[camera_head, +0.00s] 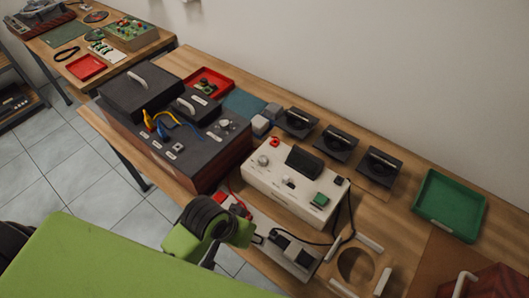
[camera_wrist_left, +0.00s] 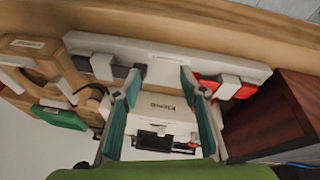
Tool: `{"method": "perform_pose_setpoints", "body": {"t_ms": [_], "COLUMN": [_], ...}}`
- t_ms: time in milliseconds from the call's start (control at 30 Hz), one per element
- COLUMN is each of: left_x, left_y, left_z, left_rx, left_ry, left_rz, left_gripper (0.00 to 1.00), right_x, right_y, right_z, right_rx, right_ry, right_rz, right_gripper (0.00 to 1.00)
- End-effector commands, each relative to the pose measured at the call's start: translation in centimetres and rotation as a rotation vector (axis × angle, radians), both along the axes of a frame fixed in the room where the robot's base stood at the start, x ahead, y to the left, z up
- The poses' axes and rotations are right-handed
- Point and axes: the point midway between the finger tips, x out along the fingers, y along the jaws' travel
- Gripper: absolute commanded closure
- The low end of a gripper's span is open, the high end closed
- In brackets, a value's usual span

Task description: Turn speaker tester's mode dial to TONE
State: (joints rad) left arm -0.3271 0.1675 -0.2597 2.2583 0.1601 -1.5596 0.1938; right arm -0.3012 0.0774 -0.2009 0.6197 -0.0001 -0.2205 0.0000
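The speaker tester (camera_head: 295,188) is a cream box on the bench, with a dark screen, small round knobs and a green button. A knob (camera_head: 263,160) shows at its upper left; the dial labels are too small to read. In the left wrist view the tester (camera_wrist_left: 165,108) is seen from close by, with black lettering and a dark panel, between and beyond the fingers. My left gripper (camera_wrist_left: 161,78) has its two teal fingers spread apart with nothing held. In the head view my green left arm reaches to the tester's near side and the fingertips cannot be made out. My right gripper is not seen.
A pale rail with clips (camera_head: 292,257) lies in front of the tester. A large dark amplifier (camera_head: 185,140) stands left of it. Several black speakers (camera_head: 335,145) stand behind. A green tray (camera_head: 450,205) and a wooden ring fixture (camera_head: 357,265) are to the right.

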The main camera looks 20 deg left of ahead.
Motion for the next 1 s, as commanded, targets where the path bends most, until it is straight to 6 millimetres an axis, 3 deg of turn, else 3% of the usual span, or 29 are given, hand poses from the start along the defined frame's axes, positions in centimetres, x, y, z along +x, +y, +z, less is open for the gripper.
{"method": "perform_pose_setpoints", "body": {"t_ms": [300,533,767,1000], "left_x": [5.3,9.7,14.9,21.0], "left_y": [-5.5,-7.9,-6.6,-1.8], "left_z": [0.5,1.5,3.7,8.2], "left_rx": [-0.104,-0.118,-0.056,0.029], "left_ry": [0.062,0.158,0.261,0.327], "left_rz": [0.001,0.05,0.202,0.483], "left_gripper": [0.61,0.61,0.61,0.61], "right_x": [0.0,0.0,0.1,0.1], "right_y": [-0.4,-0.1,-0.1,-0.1], "right_z": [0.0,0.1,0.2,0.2], "right_rx": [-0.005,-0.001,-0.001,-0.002], "right_ry": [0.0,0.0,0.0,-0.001], "right_rz": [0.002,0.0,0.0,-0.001], "right_gripper": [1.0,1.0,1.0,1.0]}}
